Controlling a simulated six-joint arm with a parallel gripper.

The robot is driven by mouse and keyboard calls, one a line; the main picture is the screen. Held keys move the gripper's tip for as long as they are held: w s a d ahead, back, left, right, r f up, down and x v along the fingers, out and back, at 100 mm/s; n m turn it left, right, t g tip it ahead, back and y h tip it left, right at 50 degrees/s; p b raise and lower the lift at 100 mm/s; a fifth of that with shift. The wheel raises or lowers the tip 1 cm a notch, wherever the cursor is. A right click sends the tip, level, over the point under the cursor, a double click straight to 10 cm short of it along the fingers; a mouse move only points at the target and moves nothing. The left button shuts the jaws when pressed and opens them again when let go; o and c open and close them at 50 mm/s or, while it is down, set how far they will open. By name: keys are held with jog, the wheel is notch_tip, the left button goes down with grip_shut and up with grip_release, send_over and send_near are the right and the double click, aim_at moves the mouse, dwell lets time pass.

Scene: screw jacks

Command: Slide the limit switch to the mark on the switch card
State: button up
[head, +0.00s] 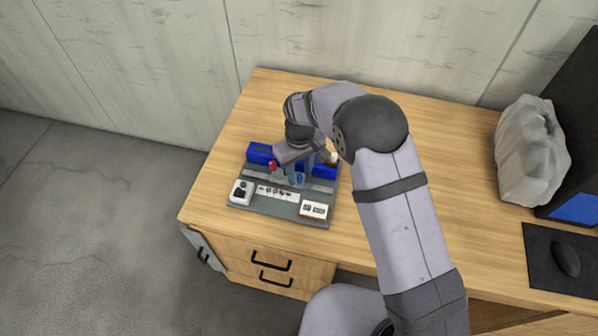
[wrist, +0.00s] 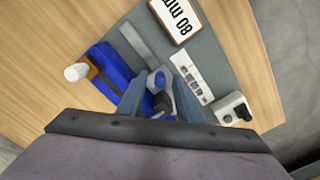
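The jack unit stands on a grey base plate (head: 280,209) near the desk's front left. A blue-capped piece (wrist: 157,80) with a dark body, probably the limit switch, sits between the two fingers of my gripper (wrist: 160,103). The fingers are down on either side of it; whether they touch it is hidden. In the head view my gripper (head: 297,178) covers part of the unit. A pale metal rail (wrist: 139,44) runs along the plate. The brown-framed white card (wrist: 174,18) bears large black text like "80 mm"; it also shows in the head view (head: 313,210).
A long blue body (wrist: 107,70) lies behind the rail, with a white knob (wrist: 76,72) on a brown block at one end. A white strip (wrist: 191,77) with small dark parts and a white button box (head: 242,192) stand at the plate's front. The desk is clear around the plate.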

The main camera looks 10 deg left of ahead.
jog(key=shift+r, duration=0.1)
jog(key=shift+r+b, duration=0.95)
jog(key=shift+r, duration=2.65)
jog(key=shift+w+a, duration=0.1)
jog(key=shift+w, duration=0.05)
jog(key=shift+m+g+h, duration=0.3)
jog(key=shift+m+g, duration=0.2)
jog(key=shift+m, duration=0.3)
jog(key=s+d+f, duration=0.1)
jog(key=s+f, duration=0.1)
jog(key=s+d+f, duration=0.4)
jog(key=s, duration=0.1)
jog(key=shift+f, duration=0.2)
jog(key=shift+m+g+h, duration=0.3)
jog(key=shift+m+g, duration=0.1)
jog(key=s+d, duration=0.5)
jog(key=shift+s+d, duration=0.2)
jog(key=shift+s, duration=0.1)
jog(key=s+d+r+m, duration=0.3)
jog(key=s+d+r, duration=0.2)
jog(key=s+d, duration=0.55)
jog(key=w+d+r+m+t+y, duration=0.1)
jog(key=w+d+r+m, duration=0.2)
jog(key=d, duration=0.4)
jog(key=shift+w+d+r+m+t+p, duration=0.35)
jog(key=shift+w+r, duration=0.25)
jog(key=shift+r, duration=0.25)
